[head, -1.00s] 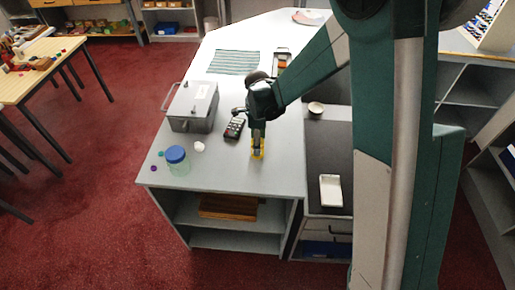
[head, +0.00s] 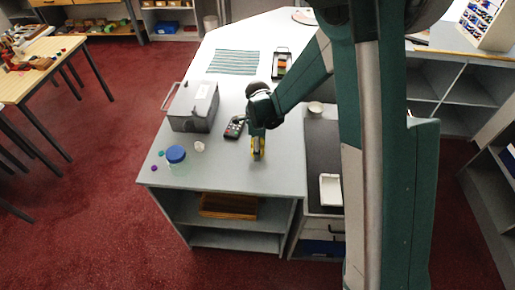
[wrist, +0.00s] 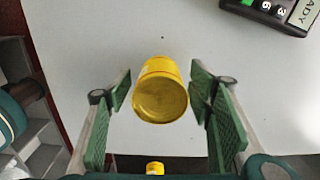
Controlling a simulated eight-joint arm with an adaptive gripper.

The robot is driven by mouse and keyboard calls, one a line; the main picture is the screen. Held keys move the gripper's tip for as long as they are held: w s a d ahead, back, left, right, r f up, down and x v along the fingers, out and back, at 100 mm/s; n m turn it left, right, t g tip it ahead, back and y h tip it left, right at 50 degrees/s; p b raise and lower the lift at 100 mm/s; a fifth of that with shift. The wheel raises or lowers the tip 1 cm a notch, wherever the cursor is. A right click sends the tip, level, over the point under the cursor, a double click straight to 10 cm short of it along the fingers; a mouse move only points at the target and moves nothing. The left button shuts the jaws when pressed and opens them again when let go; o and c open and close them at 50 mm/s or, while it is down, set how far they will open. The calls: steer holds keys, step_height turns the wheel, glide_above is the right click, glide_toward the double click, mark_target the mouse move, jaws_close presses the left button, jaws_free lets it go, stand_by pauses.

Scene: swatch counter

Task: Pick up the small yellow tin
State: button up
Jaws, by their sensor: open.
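A yellow tin (wrist: 160,92) stands on the pale counter in the wrist view, its round end facing the camera. My gripper (wrist: 161,85) is open, with one green-padded finger on each side of the tin and a visible gap on both sides. A second, smaller-looking yellow object (wrist: 155,168) shows at the bottom edge, partly hidden by my gripper's body.
A black keypad device (head: 234,128) lies just behind left of my gripper. A grey metal box (head: 193,107), a blue-lidded jar (head: 176,156) and a small white item (head: 199,147) are to the left. A white tray (head: 329,190) lies on the dark surface at right. The counter's front centre is clear.

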steer(key=c, duration=1.1)
steer(key=shift+r, duration=0.15)
steer(key=shift+r+b, duration=0.5)
steer(key=shift+r, duration=4.35)
